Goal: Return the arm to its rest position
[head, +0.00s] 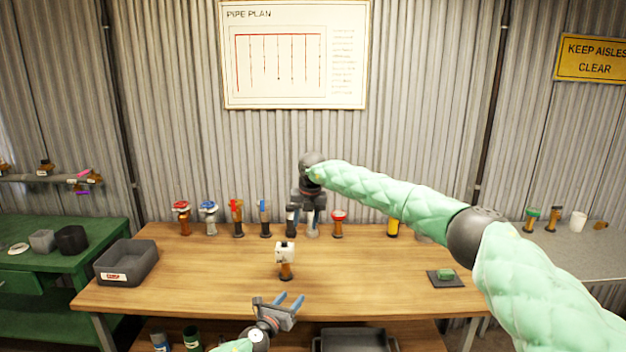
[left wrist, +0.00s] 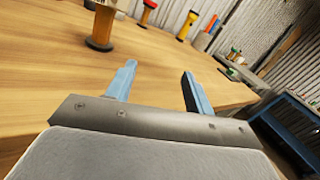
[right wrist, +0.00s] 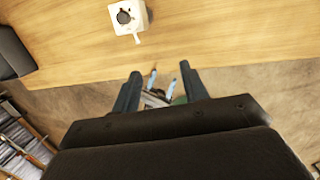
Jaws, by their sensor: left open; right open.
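My right arm reaches in from the right, and its dark gripper (head: 308,212) hangs over the back of the wooden table, in front of the row of fittings. Its open fingers also show in the right wrist view (right wrist: 161,82) with no object between them. My left gripper (head: 290,302) is low at the table's front edge, with open blue fingers. The left wrist view shows its fingers (left wrist: 158,70) apart and empty. A white-headed fitting on a brown stem (head: 285,254) stands upright mid-table, apart from both grippers; its white top shows in the right wrist view (right wrist: 127,17).
Several fittings, including a red-topped one (head: 182,218), line the table's (head: 220,290) back. A grey bin (head: 127,262) is at the left and a dark pad (head: 445,283) with a green block at the right. The front middle table is mostly clear.

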